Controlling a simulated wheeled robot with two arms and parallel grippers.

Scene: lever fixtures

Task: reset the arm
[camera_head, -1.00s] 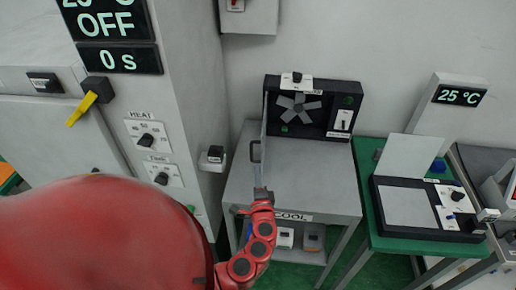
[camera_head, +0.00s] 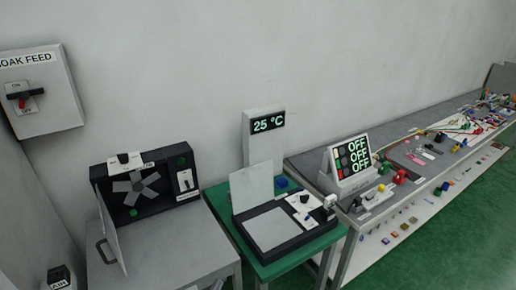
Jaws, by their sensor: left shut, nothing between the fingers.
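Only a small grey tip of my left gripper (camera_head: 217,285) shows at the bottom edge, in front of the grey cabinet. It touches nothing that I can see, and the rest of the arm is out of the picture. My right gripper is not in view. The black fan box (camera_head: 146,187) stands on the grey cabinet (camera_head: 170,255), its clear door swung open at the left with a dark handle.
A green table (camera_head: 318,243) holds a black-framed plate device with a raised lid (camera_head: 251,187). A 25 °C display (camera_head: 268,124) stands behind it. A long bench (camera_head: 415,165) with an OFF panel (camera_head: 352,158) runs right. A switch box (camera_head: 48,95) hangs upper left.

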